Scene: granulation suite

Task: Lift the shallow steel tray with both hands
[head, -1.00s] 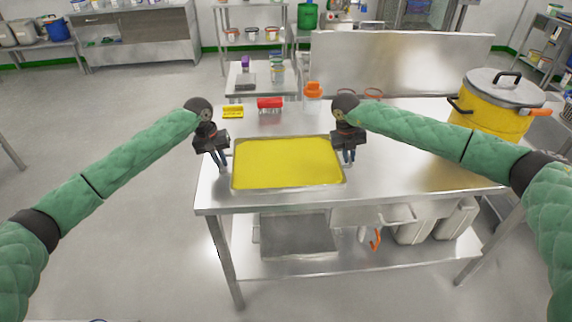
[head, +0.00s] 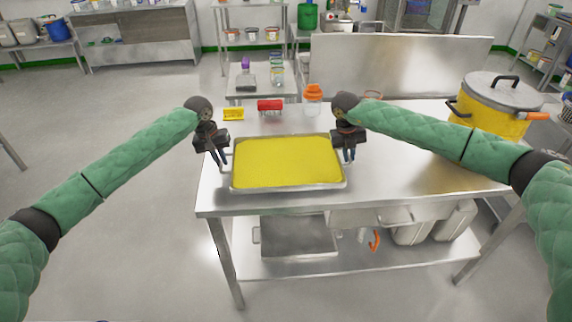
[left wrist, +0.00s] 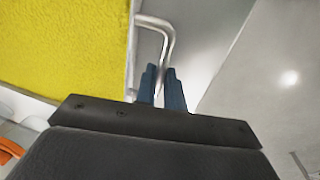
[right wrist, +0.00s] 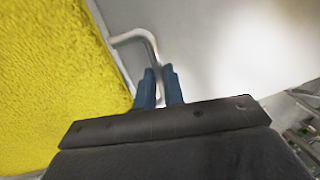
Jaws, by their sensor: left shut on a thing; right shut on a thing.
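The shallow steel tray (head: 238,184) is filled with a yellow granular material (head: 288,162) and sits level just above the front left of the steel table. My left gripper (head: 221,160) is shut on the tray's left handle; in the left wrist view the blue fingers (left wrist: 162,78) pinch the bent bar handle (left wrist: 169,38). My right gripper (head: 348,157) is shut on the right handle; in the right wrist view its fingers (right wrist: 159,78) close on that handle (right wrist: 135,36). The gap under the tray is small and hard to judge.
A yellow pot (head: 490,118) with a steel lid stands at the table's right. A red item (head: 270,105), a small yellow item (head: 233,114) and an orange-lidded jar (head: 313,95) stand behind the tray. The table (head: 410,165) is clear between tray and pot.

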